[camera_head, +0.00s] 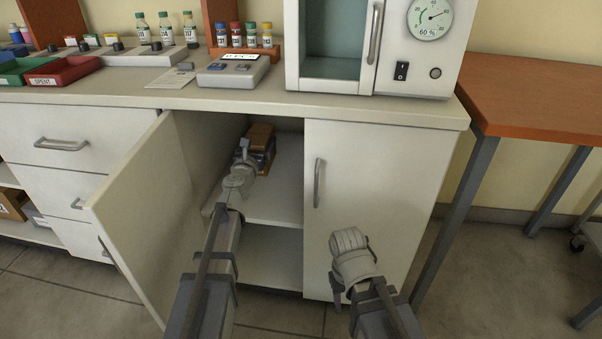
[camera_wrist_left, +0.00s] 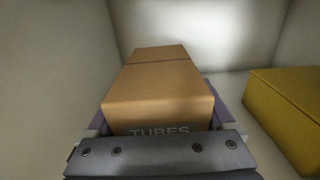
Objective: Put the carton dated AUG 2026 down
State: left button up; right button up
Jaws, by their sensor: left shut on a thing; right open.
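My left gripper (camera_head: 246,152) reaches into the open cabinet below the counter and is shut on a brown carton (camera_head: 261,134). In the left wrist view the carton (camera_wrist_left: 160,85) lies between the jaws, with the word TUBES partly showing on its near face. No date can be read on it. The carton is over the cabinet's upper shelf (camera_head: 280,200); whether its underside touches the shelf is hidden. My right gripper (camera_head: 349,243) is open and empty in front of the closed right door.
A yellow box (camera_wrist_left: 288,108) stands just right of the carton in the left wrist view. The open left door (camera_head: 145,205) flanks my left arm; the right door (camera_head: 375,200) is shut. The counter edge (camera_head: 230,104) overhangs the opening. The front of the shelf is bare.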

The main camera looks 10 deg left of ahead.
pick_arm(q)
jog(key=shift+f+b, duration=4.9)
jog(key=shift+f, duration=0.2)
jog(key=shift+r, duration=0.15)
jog(key=o, duration=1.2)
jog(key=shift+o, duration=0.6)
jog(key=shift+s+r, duration=0.1)
jog(key=s, duration=1.2)
jog(key=shift+a, duration=0.2)
